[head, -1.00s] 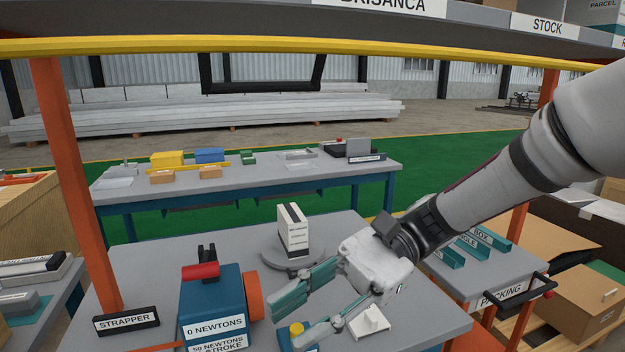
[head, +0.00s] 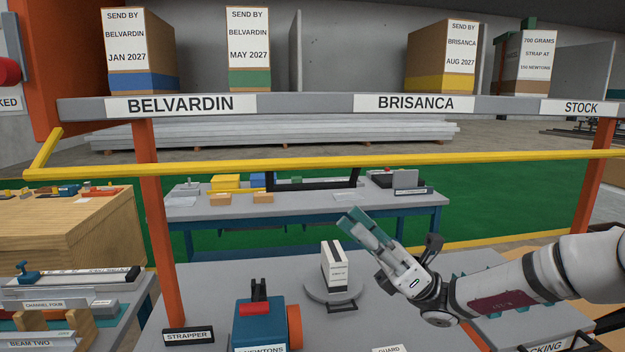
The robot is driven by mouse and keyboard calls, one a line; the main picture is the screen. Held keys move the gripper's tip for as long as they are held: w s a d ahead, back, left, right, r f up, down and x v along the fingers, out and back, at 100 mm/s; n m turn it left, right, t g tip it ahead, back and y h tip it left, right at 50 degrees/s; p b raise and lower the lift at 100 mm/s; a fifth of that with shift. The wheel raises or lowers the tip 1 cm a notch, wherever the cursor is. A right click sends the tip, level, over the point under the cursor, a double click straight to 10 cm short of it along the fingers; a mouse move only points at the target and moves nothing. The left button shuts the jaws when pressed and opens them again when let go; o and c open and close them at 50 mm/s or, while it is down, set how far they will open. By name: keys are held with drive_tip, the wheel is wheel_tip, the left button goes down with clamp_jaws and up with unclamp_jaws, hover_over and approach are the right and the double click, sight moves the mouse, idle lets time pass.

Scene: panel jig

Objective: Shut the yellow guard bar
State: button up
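The yellow guard bar (head: 400,161) runs across the whole head view, below the shelf labels and above the bench. Its left end bends up in a short yellow arm (head: 43,150).
A shelf (head: 305,106) with several boxes stands above the bar, on orange posts (head: 155,220). On the bench below are a blue strapper (head: 258,325) and a white box (head: 335,265) on a round grey stand (head: 335,290). Open space shows between bench and bar.

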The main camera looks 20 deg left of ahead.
sight(312, 186)
drive_tip(key=shift+g, duration=0.3)
drive_tip(key=p+x, duration=0.2)
drive_tip(key=x, duration=0.9)
drive_tip(key=shift+s+a+p, duration=0.1)
drive_tip(key=shift+a+p, duration=0.05)
drive_tip(key=shift+p, duration=0.15)
drive_tip(key=shift+f, duration=0.1)
clamp_jaws()
